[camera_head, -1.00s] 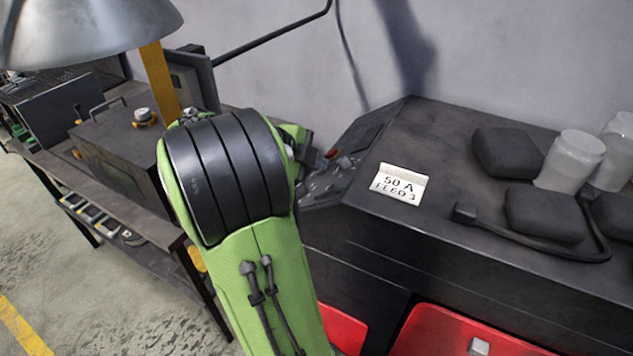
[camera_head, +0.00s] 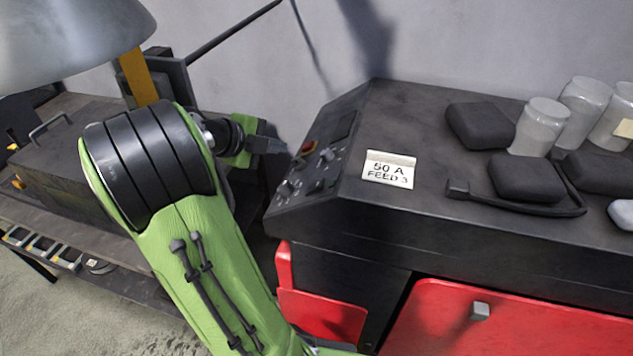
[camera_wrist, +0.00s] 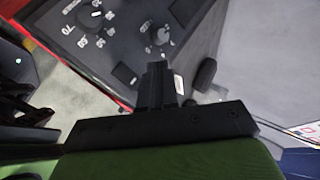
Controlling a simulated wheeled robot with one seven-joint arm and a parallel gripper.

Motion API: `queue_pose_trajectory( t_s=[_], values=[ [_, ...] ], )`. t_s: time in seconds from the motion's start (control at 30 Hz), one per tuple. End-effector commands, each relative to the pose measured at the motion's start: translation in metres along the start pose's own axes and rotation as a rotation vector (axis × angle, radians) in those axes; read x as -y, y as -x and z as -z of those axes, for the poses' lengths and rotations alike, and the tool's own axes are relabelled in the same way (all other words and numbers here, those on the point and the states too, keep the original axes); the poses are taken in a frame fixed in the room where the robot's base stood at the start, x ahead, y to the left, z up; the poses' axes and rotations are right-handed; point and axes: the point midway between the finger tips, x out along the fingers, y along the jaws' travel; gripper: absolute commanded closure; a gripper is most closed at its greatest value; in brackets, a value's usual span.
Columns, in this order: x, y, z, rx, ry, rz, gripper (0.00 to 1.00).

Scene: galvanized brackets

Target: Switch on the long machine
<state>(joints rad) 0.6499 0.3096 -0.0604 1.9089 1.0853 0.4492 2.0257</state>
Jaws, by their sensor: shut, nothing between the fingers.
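The long machine (camera_head: 480,235) is a dark bench-like body with red lower panels. Its sloped control panel (camera_head: 320,180) at the left end carries several dials and dark switches. A small red-and-yellow control (camera_head: 308,147) sits near the panel's upper left edge. My gripper (camera_head: 283,147) is shut and empty, its tips just left of that control; I cannot tell whether they touch. In the wrist view the shut fingers (camera_wrist: 158,70) show before a dark panel face (camera_wrist: 60,25) with numbered dials (camera_wrist: 160,36) and a dark square (camera_wrist: 124,74). The red-and-yellow control is not clear there.
A card reading "50 A FEED 3" (camera_head: 390,169) lies on the machine top. Dark pads (camera_head: 478,126), translucent jars (camera_head: 540,128) and a black handle-like bar (camera_head: 515,202) are to the right. A metal lamp shade (camera_head: 75,40) hangs upper left, above another bench (camera_head: 110,255).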

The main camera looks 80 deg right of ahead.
Motion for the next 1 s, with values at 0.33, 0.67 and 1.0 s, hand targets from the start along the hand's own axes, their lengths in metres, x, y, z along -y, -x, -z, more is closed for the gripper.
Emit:
queue_pose_trajectory(
  t_s=[0.33, 0.67, 1.0],
  values=[
    [-0.017, -0.023, 0.015, -0.002, 0.000, -0.001, 1.00],
    [-0.043, -0.055, 0.037, 0.001, -0.001, 0.000, 1.00],
    [-0.045, -0.062, 0.044, 0.002, 0.001, 0.000, 1.00]
  ],
)
